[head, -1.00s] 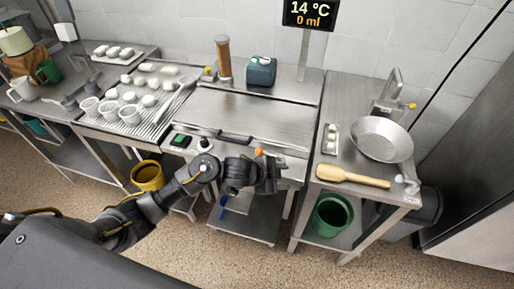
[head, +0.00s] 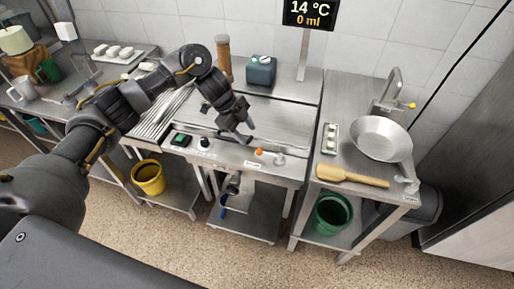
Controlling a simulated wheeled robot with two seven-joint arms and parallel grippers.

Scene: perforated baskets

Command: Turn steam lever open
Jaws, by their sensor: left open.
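The front panel (head: 225,152) of the steel cooker carries a green switch (head: 180,139), a dark knob (head: 204,143), a small orange-tipped control (head: 259,151) and a grey knob (head: 280,158). A grey pipe-like fitting (head: 234,182) hangs under the panel, with a blue part (head: 224,204) below it. The labels are too small to read, so I cannot tell which part is the steam lever. My left gripper (head: 236,130) is open and empty, fingers pointing down over the front of the cooker top, up and left of the orange-tipped control. My right gripper is not in view.
A yellow bucket (head: 149,178) stands on the left lower shelf, a green bucket (head: 333,213) on the right one. A steel pan (head: 381,138) and wooden paddle (head: 352,177) lie on the right table. A brown cylinder (head: 223,56) and dark canister (head: 261,71) stand behind.

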